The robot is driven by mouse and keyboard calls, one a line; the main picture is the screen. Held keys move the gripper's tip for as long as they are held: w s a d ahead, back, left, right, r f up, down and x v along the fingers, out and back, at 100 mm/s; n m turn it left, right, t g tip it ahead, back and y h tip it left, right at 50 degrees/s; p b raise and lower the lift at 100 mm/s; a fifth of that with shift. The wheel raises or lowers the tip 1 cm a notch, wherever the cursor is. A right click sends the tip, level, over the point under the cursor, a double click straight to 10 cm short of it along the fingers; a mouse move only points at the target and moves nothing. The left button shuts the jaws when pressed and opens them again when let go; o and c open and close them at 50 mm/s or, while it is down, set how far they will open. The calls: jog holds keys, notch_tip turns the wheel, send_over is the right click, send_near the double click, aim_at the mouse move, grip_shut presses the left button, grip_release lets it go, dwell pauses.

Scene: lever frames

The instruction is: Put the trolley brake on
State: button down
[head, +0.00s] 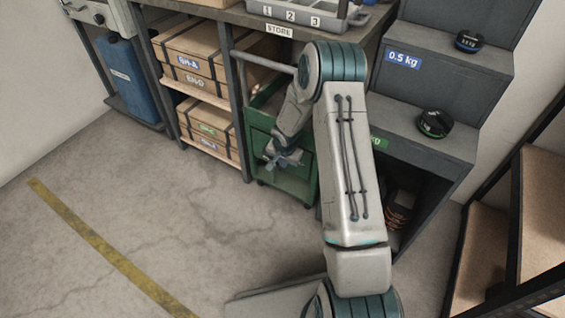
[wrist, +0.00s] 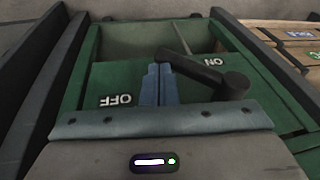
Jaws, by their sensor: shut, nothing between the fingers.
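The green trolley (head: 290,187) stands under the bench in the head view, partly behind my arm. In the wrist view its green panel (wrist: 120,76) carries an upside-down OFF label (wrist: 117,100) at left and an upside-down ON label (wrist: 213,62) at right. A dark brake lever (wrist: 197,71) slants between them, its thick round end at right on the ON side and its thin end near the fingertips. My gripper (wrist: 160,68) is shut and empty, left of the thick end. Whether it touches the lever is unclear. My gripper (head: 285,160) also shows in front of the trolley.
Boxes (head: 195,70) fill the shelves left of the trolley, with a blue jerrycan (head: 128,75) farther left. A grey stepped stand (head: 430,100) with dark weights is at right. A shelf rack (head: 520,230) borders the right edge. The floor (head: 170,200) at left is clear.

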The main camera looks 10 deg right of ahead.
jog(key=s+d+r+p, duration=0.2)
jog(key=s+r+p, duration=0.3)
jog(key=r, duration=0.3)
jog(key=shift+r, duration=0.3)
jog(key=shift+a+f, duration=0.1)
jog(key=shift+f, duration=0.05)
jog(key=s+a+f+n+g+h, duration=0.1)
jog(key=s+a+f+n+h, duration=0.1)
jog(key=f+n+h, duration=0.35)
jog(key=s+a+f+n+g+h, duration=0.1)
jog(key=s+f+n+h, duration=0.15)
jog(key=f+n, duration=0.5)
jog(key=w+a+f+n+t+h, duration=0.1)
jog(key=w+a+n+t+h, duration=0.1)
jog(key=w+a+n+t, duration=0.4)
jog(key=a+n+t, duration=0.5)
jog(key=n, duration=0.3)
jog(key=shift+f+t, duration=0.25)
jog(key=shift+t, duration=0.15)
